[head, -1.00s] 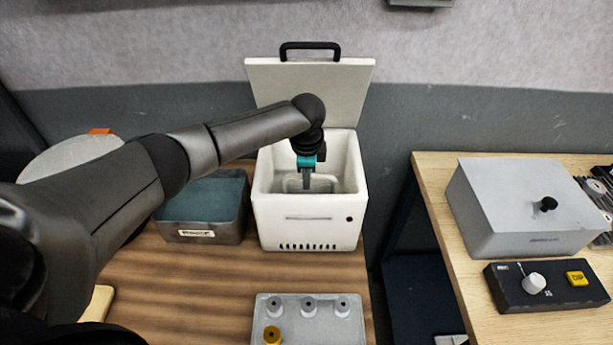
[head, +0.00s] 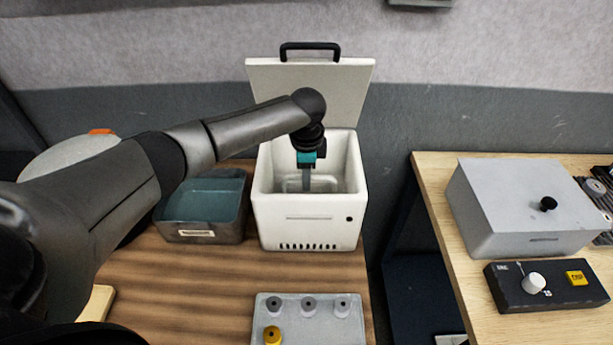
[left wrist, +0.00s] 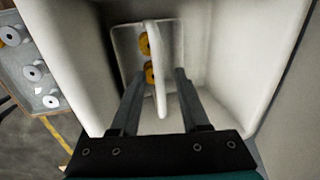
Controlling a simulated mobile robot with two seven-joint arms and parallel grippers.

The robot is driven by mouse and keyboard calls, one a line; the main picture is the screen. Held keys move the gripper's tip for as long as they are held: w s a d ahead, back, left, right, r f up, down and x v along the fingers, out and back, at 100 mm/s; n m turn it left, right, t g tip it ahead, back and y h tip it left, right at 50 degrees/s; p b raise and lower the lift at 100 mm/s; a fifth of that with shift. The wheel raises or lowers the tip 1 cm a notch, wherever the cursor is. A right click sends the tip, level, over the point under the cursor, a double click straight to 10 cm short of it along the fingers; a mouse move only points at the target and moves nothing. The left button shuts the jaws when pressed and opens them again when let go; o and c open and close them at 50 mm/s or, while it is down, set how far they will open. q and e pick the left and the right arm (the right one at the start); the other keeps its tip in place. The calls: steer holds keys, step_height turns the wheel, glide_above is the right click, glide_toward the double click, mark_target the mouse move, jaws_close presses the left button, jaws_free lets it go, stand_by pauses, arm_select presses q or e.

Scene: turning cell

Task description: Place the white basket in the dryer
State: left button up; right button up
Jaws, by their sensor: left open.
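The dryer (head: 305,219) is a white box with its lid (head: 345,88) raised at the back. The white basket (left wrist: 125,42) sits inside it on the dryer floor, with yellow parts (left wrist: 148,72) in it and an upright handle (left wrist: 160,90). In the head view the basket (head: 326,184) shows only in part behind my gripper. My left gripper (head: 306,184) reaches down into the dryer from above. In the left wrist view its two fingers (left wrist: 156,108) are open and stand apart on both sides of the handle. My right gripper is not in view.
A teal-lined bin (head: 205,232) stands left of the dryer. A grey tray (head: 300,333) with several capped parts is in front. On the right table are a grey box with a black knob (head: 520,205) and a black control panel (head: 548,292).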

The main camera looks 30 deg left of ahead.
arm_select(q)
step_height(320, 180, up, 11)
steer(key=s, duration=0.2)
steer(key=shift+d+f, duration=0.15)
steer(key=shift+d, duration=0.3)
steer(key=shift+a, duration=0.1)
